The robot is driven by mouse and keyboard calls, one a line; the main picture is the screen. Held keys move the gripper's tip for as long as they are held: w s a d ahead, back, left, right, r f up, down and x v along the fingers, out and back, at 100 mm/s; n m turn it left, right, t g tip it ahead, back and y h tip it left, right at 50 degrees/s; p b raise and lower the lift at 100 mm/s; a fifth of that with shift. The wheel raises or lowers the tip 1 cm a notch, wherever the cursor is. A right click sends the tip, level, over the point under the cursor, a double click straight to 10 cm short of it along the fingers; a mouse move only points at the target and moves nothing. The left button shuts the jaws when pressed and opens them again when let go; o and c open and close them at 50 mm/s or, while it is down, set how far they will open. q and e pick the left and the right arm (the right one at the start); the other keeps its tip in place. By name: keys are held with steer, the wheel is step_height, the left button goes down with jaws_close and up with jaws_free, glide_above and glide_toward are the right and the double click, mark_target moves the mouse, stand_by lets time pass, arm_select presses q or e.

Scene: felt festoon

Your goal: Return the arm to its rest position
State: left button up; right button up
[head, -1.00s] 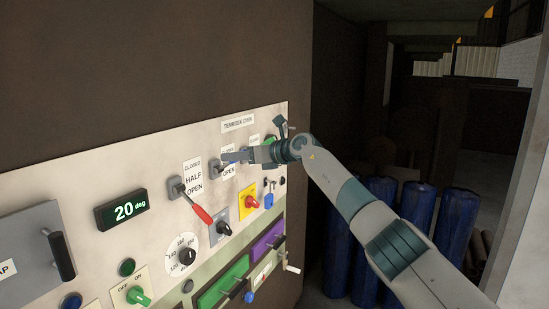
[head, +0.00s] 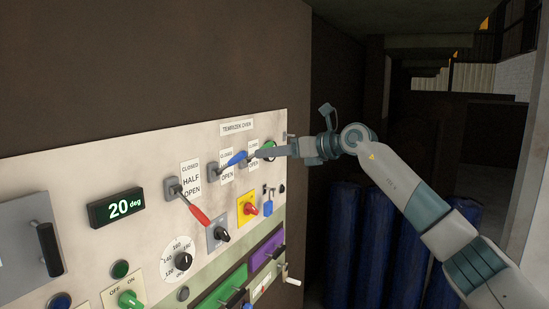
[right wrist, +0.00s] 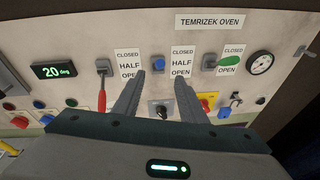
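My right gripper (head: 268,154) stands off the oven panel (head: 75,187), its fingers pointing left towards it. In the right wrist view the two fingers (right wrist: 158,88) are apart with nothing held between them. The blue lever (head: 237,159) juts out from the panel, just left of the fingertips in the head view; it shows end-on in the right wrist view (right wrist: 158,63). The red lever (head: 200,214) points down. The green lever (right wrist: 228,61) points sideways; the gripper partly hides it in the head view. My left gripper is not in view.
The panel carries a 20 deg display (head: 117,208), a black-knobbed dial (head: 183,261), a red knob on yellow (head: 249,208) and a blue padlock (head: 267,208). Blue barrels (head: 346,245) stand behind my right arm. Open space lies right of the panel.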

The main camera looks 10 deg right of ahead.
steer(key=shift+s+d+r, duration=0.1)
steer(key=shift+s+d, duration=0.1)
stand_by(0.3)
